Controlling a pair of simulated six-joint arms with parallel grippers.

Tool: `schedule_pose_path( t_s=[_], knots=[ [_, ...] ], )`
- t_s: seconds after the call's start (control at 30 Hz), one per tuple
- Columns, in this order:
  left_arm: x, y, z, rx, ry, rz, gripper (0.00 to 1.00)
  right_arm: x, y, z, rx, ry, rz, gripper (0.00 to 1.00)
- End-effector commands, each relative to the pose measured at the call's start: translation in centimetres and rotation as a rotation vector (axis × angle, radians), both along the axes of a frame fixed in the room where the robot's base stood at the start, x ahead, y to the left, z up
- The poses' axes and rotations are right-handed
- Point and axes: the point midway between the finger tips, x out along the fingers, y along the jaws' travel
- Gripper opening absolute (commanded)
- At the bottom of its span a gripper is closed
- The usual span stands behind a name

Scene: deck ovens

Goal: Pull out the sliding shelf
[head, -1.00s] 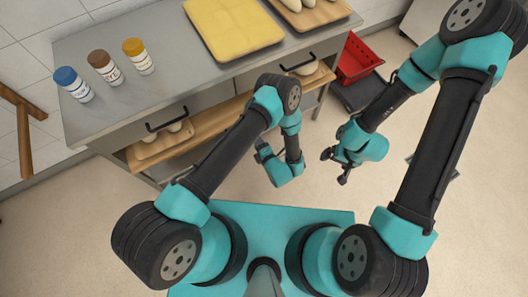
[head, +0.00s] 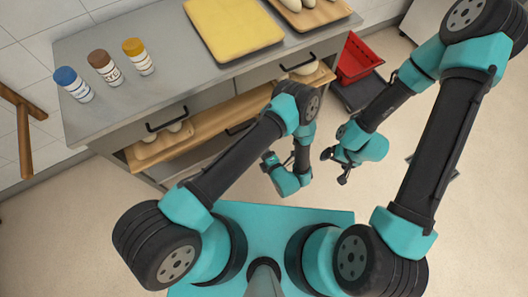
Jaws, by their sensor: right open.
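The steel counter unit (head: 110,118) has a light wooden shelf (head: 205,118) under its upper fronts. A dark bar handle (head: 240,127) shows lower down near the wooden shelf, partly hidden by my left arm. I cannot tell for sure which part is the sliding shelf. My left gripper (head: 268,160) hangs over the floor in front of the unit, apart from the handle; its jaw opening is unclear. My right gripper (head: 334,167) is open and empty over the floor, to the right of the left gripper.
Black handles (head: 167,120) (head: 298,64) mark the upper fronts. A red crate (head: 358,57) stands at right. Floor before the unit is clear.

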Motion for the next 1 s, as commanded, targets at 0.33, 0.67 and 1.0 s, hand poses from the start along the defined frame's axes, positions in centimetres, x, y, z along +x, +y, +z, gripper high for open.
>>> schedule_pose_path(
  t_s=[0.33,0.67,1.0],
  knots=[
    [0.0,0.0,0.0,0.0,0.0,0.0,0.39,0.0,0.0,0.0,0.0,0.0,0.0,0.9],
    [-0.7,-0.4,-0.5,0.001,0.001,0.001,0.39,0.0,0.0,0.0,0.0,0.0,0.0,0.9],
    [0.4,0.4,-0.8,0.0,0.001,0.004,0.39,0.0,0.0,0.0,0.0,0.0,0.0,0.9]
  ],
)
